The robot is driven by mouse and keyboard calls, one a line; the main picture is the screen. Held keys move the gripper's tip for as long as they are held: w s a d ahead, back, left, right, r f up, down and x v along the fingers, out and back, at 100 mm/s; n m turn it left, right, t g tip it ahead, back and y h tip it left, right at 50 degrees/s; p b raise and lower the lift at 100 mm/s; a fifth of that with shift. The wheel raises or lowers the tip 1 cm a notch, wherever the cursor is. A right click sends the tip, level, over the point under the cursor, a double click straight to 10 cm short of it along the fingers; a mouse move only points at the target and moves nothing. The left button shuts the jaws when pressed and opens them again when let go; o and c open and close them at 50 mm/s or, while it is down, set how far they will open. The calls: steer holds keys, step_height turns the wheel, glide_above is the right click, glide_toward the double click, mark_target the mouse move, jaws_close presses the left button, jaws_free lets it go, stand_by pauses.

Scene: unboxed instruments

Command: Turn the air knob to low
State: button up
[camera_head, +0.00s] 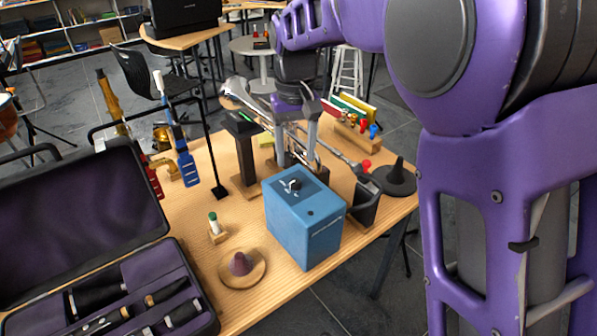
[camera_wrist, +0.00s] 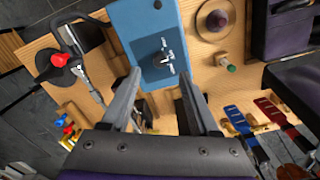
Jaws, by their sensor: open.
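A blue box (camera_head: 302,222) stands on the wooden table, with small unreadable lettering on its front. On its top is a small dark knob (camera_head: 291,184) with a pale metal piece; I cannot read any marks around it. The blue box (camera_wrist: 141,22) also shows at the top of the wrist view, with the knob (camera_wrist: 163,58) between and just beyond my fingers. My gripper (camera_head: 296,138) is behind and above the box, fingers spread and empty. In the wrist view my gripper (camera_wrist: 159,80) shows a wide gap; it appears apart from the knob.
A black stand (camera_head: 243,150) is left of my gripper. A black-handled tool with a red knob (camera_head: 366,165) and a dark cone (camera_head: 398,176) are right of the box. A cone on a wooden disc (camera_head: 242,267), a green-topped vial (camera_head: 213,220) and an open case (camera_head: 150,275) lie left.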

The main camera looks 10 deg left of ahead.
mark_target(295, 180)
step_height(295, 180, down, 6)
steer(key=shift+w+a+f+b, duration=0.1)
steer(key=shift+f+b, duration=0.15)
steer(key=shift+b, duration=0.15)
steer(key=shift+c, duration=0.2)
jaws_close()
